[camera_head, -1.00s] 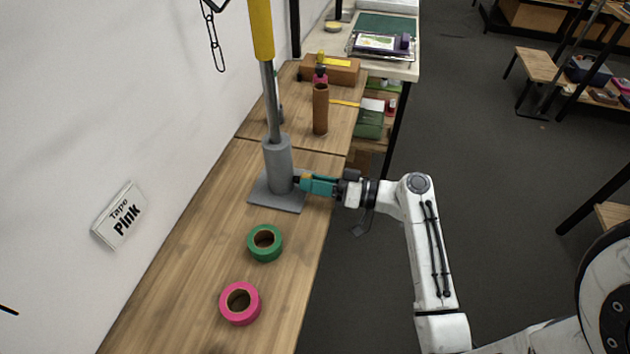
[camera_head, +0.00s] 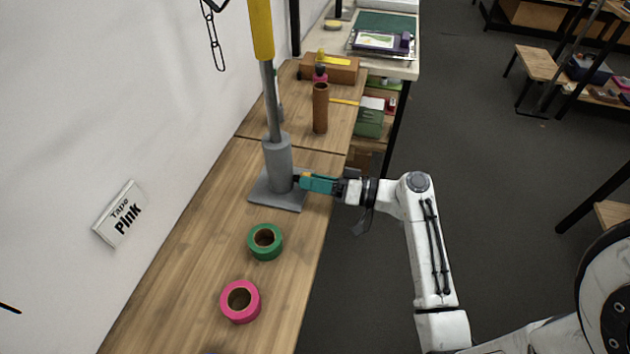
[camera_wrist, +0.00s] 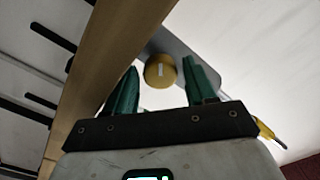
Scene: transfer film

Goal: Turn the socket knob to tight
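The grey socket (camera_head: 277,158) stands upright on its square base plate (camera_head: 284,204) on the wooden bench, holding a grey pole with a yellow upper part. The socket knob (camera_wrist: 160,71) is a round yellow cap with a short white mark, seen end-on in the wrist view. My gripper (camera_head: 303,183) has teal fingers and reaches in from the right at the socket's side. In the wrist view, my gripper (camera_wrist: 160,65) is open, with the knob between the fingers and gaps visible on both sides. In the head view the knob is mostly hidden by the fingers.
A green tape roll (camera_head: 265,242) and a pink tape roll (camera_head: 240,301) lie on the bench (camera_head: 190,290) in front of the socket. A brown cylinder (camera_head: 320,108) stands behind it. The white wall is close on the left. Open floor lies right of the bench.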

